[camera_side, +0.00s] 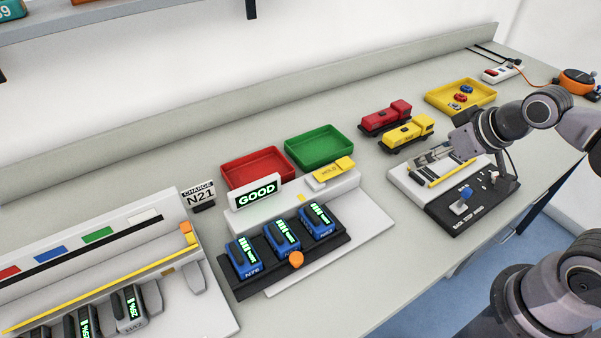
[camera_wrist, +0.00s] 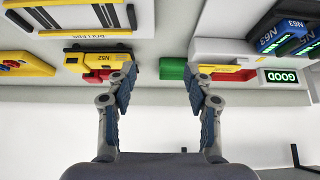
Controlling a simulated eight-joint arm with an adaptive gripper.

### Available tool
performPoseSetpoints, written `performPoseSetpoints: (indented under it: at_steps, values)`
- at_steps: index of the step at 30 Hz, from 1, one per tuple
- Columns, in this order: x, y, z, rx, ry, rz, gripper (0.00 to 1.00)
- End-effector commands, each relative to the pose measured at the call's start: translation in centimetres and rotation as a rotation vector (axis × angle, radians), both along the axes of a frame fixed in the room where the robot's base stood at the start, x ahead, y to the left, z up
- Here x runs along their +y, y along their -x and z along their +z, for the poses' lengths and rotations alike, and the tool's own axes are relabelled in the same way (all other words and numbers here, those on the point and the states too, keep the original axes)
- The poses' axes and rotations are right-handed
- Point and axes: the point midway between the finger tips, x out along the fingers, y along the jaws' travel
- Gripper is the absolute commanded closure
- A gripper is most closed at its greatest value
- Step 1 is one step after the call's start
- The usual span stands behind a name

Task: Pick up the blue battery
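Three blue batteries with green bar displays sit side by side in a black holder (camera_side: 286,265) in the side view: a left one (camera_side: 244,258), a middle one (camera_side: 282,238) and a right one (camera_side: 318,221). In the wrist view, blue batteries (camera_wrist: 283,36) marked N63 show at the upper right, partly cut off. My gripper (camera_wrist: 160,76) is open, its two fingers wide apart with nothing between them. In the side view my gripper (camera_side: 432,158) is above the white board at the right, well away from the batteries.
A GOOD sign (camera_side: 257,192) and yellow HOLD block (camera_side: 334,170) stand behind the batteries. Beyond are red (camera_side: 258,165) and green (camera_side: 318,147) trays, and red (camera_side: 385,117) and yellow (camera_side: 406,134) trucks. A charging rack (camera_side: 95,265) holds dark batteries at left. A joystick box (camera_side: 473,203) is at right.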

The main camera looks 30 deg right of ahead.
Motion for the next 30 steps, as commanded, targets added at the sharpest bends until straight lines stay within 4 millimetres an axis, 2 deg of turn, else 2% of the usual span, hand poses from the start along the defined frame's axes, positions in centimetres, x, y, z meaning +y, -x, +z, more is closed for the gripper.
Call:
performPoseSetpoints:
  at_steps: [1,3,13,17,20,23,30]
  values:
    - [0.0,0.0,0.0,0.000,0.000,0.000,0.25]
    - [0.0,0.0,0.0,0.000,0.000,0.000,0.08]
    - [0.0,0.0,0.0,0.001,0.000,0.002,0.08]
    - [0.9,-0.7,0.7,0.018,0.013,0.046,0.08]
    - [2.5,-1.9,1.8,0.053,0.038,0.133,0.08]
    - [5.0,-3.5,3.2,0.101,0.076,0.256,0.08]
    - [12.4,-6.9,5.4,0.214,0.177,0.574,0.08]
